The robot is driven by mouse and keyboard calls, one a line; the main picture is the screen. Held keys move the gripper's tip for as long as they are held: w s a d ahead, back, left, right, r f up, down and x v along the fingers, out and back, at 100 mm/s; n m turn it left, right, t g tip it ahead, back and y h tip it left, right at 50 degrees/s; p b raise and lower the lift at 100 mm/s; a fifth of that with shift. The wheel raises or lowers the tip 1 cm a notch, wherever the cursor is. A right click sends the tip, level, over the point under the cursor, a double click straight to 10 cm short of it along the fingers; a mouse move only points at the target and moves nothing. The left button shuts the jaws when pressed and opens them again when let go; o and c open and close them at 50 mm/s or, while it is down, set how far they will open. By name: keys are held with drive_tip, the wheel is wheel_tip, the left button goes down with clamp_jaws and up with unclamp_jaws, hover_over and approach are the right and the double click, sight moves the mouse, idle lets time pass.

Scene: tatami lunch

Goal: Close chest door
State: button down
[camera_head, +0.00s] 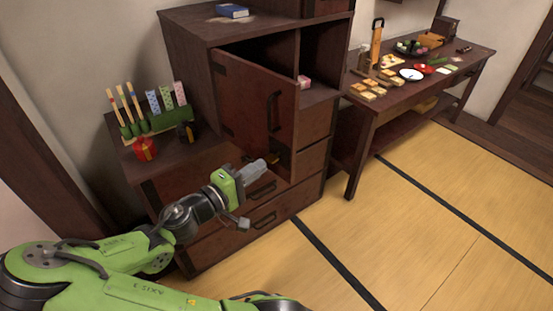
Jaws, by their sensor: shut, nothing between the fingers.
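The brown wooden chest (181,42) stands against the wall at the upper middle. Its door (240,97) is hinged on the left side and stands partly open, swung out toward me. A dark handle (273,111) is on the door's outer face near its free right edge. The compartment behind is visible through the gap. My gripper (262,166) is shut and empty. It shows at the door's lower edge, below the handle and in front of the drawers. I cannot tell whether it touches the door.
A small pink-and-white item (304,82) is at the right compartment's edge. A blue book (232,11) lies on top. Sticks and patterned pieces in a green holder (166,120) stand on the lower left shelf. A food-laden table (364,112) stands right. The tatami floor (420,200) is clear.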

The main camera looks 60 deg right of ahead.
sight(288, 147)
drive_tip(key=b+x, duration=0.1)
drive_tip(key=x, duration=0.7)
drive_tip(key=shift+d+f+b, duration=0.1)
drive_tip(key=shift+d+b, duration=0.1)
drive_tip(key=shift+b, duration=0.15)
